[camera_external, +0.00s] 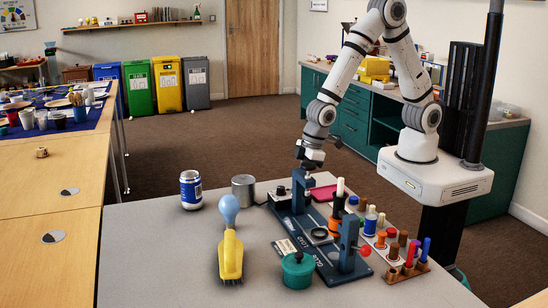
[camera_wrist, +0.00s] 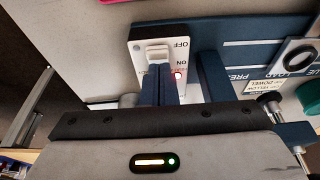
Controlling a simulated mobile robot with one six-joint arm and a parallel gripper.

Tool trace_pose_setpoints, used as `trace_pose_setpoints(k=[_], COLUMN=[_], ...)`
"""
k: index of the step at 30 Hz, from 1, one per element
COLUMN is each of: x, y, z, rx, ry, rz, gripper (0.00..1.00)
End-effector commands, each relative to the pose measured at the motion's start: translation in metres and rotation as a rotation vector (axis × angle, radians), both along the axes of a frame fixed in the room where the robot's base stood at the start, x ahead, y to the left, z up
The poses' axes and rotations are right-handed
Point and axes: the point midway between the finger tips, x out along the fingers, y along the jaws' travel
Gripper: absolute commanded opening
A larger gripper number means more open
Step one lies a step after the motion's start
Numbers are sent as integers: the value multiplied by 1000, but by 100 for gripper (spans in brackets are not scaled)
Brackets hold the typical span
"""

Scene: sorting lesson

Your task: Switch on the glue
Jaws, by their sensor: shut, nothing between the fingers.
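My gripper (camera_external: 309,172) points down at the far end of the blue glue station (camera_external: 322,262) on the grey table. In the wrist view its dark fingers (camera_wrist: 160,85) are shut and empty, with their tips at the lower, ON side of a white switch (camera_wrist: 157,50). They appear to touch it, but I cannot be sure. The switch sits on a white plate (camera_wrist: 142,48) marked OFF and ON. A small red light (camera_wrist: 178,75) glows beside the ON mark. The fingers hide part of the plate.
A metal can (camera_external: 243,188), a blue can (camera_external: 191,190), a yellow brush (camera_external: 231,256) and a green pot (camera_external: 297,270) stand left of the station. The table's front left is clear.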

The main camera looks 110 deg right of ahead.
Motion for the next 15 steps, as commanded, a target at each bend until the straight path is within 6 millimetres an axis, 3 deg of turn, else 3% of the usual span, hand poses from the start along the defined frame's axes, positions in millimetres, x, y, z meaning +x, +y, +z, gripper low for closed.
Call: trace_pose_setpoints(k=[5,15], x=[2,4], y=[0,0], z=[11,78], rx=[0,1], ry=[-2,-6], rz=[0,0], gripper=[0,0])
